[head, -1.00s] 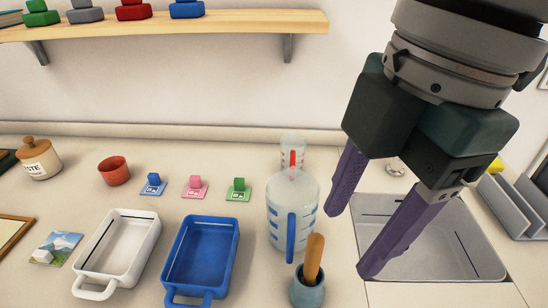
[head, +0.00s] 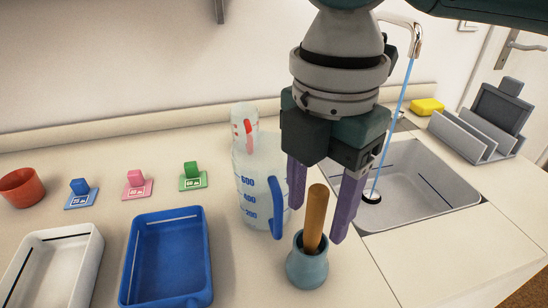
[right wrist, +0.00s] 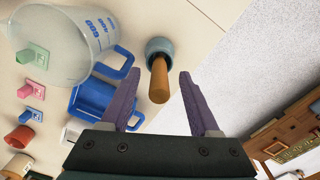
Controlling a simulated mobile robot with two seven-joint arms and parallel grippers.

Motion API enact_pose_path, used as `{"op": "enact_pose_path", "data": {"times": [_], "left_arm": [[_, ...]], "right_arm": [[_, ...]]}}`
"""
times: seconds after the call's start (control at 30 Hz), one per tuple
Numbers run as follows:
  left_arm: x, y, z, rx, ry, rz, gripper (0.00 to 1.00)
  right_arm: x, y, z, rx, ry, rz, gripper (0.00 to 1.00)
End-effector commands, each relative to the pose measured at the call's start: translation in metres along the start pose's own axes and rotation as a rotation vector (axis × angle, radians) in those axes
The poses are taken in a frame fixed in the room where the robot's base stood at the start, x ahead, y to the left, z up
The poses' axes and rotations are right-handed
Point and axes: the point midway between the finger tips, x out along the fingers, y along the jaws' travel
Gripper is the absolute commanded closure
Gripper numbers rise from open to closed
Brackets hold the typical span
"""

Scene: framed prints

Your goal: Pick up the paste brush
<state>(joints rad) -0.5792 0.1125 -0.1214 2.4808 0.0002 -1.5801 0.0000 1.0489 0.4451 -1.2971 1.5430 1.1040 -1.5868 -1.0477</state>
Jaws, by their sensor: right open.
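The paste brush (head: 315,217) shows as an orange-brown wooden handle standing up from a small grey-blue pot (head: 307,265) on the counter. Its lower end is hidden inside the pot. My right gripper (head: 316,222) is open and points down, with its purple fingers apart on either side of the handle in the head view. In the right wrist view, the handle (right wrist: 158,82) lies between and beyond the fingertips, and the pot (right wrist: 159,48) is beyond it. I cannot tell whether a finger touches the handle. My left gripper is not in view.
A measuring jug (head: 255,185) with a blue handle stands close left of the brush. A sink (head: 425,195) with running water is at the right. A blue tray (head: 165,255) and a white tray (head: 50,270) lie left. The counter right of the pot is clear.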

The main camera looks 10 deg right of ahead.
Motion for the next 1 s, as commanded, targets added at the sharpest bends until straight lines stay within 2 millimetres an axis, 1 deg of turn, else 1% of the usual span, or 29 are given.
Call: {"op": "enact_pose_path", "data": {"times": [0.03, 0.13, 0.37, 0.9, 1.0], "left_arm": [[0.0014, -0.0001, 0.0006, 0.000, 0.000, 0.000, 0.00], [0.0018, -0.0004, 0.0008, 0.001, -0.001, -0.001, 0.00], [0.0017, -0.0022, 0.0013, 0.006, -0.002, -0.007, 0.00], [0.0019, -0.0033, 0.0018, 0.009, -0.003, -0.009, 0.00], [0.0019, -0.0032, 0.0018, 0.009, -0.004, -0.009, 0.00]], "right_arm": [[0.0076, -0.0005, 0.0002, 0.001, -0.001, -0.002, 0.38], [0.0146, -0.0004, 0.0002, 0.001, -0.001, -0.001, 0.38], [0.0152, -0.0002, 0.0001, 0.000, -0.001, 0.001, 0.39], [0.0148, 0.0000, 0.0001, 0.000, -0.001, 0.001, 1.00], [0.0148, 0.0000, 0.0001, 0.000, -0.001, 0.001, 1.00]]}}
